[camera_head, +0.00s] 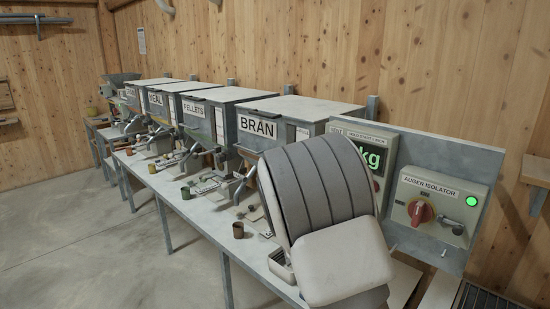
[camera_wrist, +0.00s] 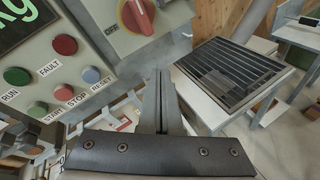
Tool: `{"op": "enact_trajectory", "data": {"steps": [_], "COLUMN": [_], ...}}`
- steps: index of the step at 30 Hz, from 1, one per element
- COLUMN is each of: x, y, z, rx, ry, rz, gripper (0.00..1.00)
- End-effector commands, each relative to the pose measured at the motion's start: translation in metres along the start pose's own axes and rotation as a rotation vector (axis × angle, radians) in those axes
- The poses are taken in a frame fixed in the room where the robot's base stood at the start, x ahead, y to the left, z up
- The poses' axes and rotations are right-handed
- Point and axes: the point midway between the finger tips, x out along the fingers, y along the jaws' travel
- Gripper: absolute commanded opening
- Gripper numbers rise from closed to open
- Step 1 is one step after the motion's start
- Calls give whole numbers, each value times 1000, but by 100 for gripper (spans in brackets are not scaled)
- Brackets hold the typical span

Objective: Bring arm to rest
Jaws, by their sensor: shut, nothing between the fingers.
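My gripper (camera_wrist: 161,78) shows in the wrist view, its two thin fingers together and empty. It is near the control panel (camera_wrist: 80,50), which has a red rotary switch (camera_wrist: 137,15) and several coloured buttons. I cannot tell whether the fingers touch anything, but a gap to the panel seems to show. In the head view my arm stands bent and raised in front of the bench, and my gripper is hidden behind it.
A long bench (camera_head: 196,205) carries bins, including the BRAN bin (camera_head: 290,107) and PELLETS bin (camera_head: 213,101), plus small cups (camera_head: 238,230). The auger isolator box (camera_head: 437,205) is at right, its lamp green. A dark grate (camera_wrist: 231,72) lies right of my gripper. Floor at left is clear.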

Motion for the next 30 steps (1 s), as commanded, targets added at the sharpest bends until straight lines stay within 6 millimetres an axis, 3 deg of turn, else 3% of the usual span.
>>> {"op": "enact_trajectory", "data": {"steps": [1, 6, 15, 21, 30], "x": [-2, -18, -71, -117, -193], "y": [-13, -55, -114, -141, -166], "z": [15, 45, 80, 97, 114], "rx": [84, 336, 765, 1035, 1409], "ry": [32, 140, 333, 468, 681], "rz": [-61, -252, -544, -705, -894], "gripper": [0, 0, 0, 0, 0]}}
